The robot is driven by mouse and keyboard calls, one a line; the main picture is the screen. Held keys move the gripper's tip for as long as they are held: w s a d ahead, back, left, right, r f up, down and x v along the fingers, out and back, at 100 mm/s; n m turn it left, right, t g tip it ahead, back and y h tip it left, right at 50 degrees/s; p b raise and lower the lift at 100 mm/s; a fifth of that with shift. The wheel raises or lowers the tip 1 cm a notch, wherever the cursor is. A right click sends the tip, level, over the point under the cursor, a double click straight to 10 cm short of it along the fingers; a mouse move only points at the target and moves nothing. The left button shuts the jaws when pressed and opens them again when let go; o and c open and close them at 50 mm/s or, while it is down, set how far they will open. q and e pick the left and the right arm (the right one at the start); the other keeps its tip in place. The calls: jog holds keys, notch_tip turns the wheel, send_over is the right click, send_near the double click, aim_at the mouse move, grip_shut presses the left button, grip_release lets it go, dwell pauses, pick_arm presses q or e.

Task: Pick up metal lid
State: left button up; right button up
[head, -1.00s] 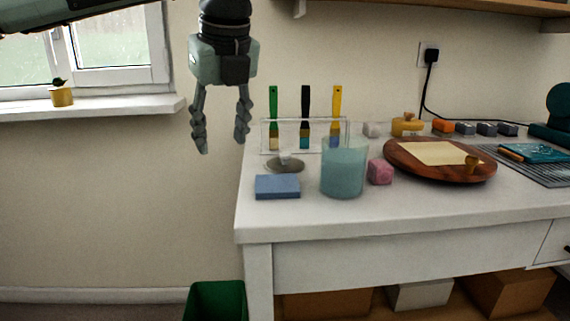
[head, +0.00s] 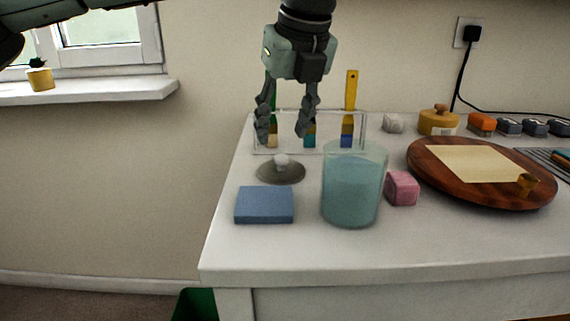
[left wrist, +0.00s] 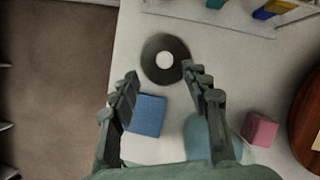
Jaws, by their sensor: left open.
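The metal lid (head: 280,173) is a dark, round disc with a pale knob, lying flat on the white table near its left edge. In the left wrist view the lid (left wrist: 154,71) lies ahead of the fingertips, its knob facing up. My left gripper (head: 284,141) is open and empty and points down above the lid, apart from it. Its two fingers also show in the left wrist view (left wrist: 162,86). My right gripper is in neither view.
A blue block (head: 264,205) and a glass of teal liquid (head: 351,190) stand in front of the lid. A brush rack (head: 365,130) stands behind it. A pink block (head: 402,188) and a round wooden board (head: 430,179) are to the right.

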aim_at(281, 156)
pick_arm(q)
jog(key=shift+w+a+f, duration=0.1)
jog(key=shift+w+f, duration=0.05)
jog(key=shift+f, duration=0.35)
jog(key=x, duration=0.3)
jog(key=p+x, duration=0.1)
jog(key=shift+w+d+f, duration=0.15)
jog(key=shift+d+f, duration=0.1)
jog(key=shift+d, duration=0.05)
jog(key=shift+w+f, duration=0.15)
jog(key=shift+f, duration=0.15)
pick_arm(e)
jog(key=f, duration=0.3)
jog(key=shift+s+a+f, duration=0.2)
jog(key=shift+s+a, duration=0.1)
pick_arm(q)
jog(key=shift+c, duration=0.5)
grip_shut()
jog(key=shift+r, duration=0.1)
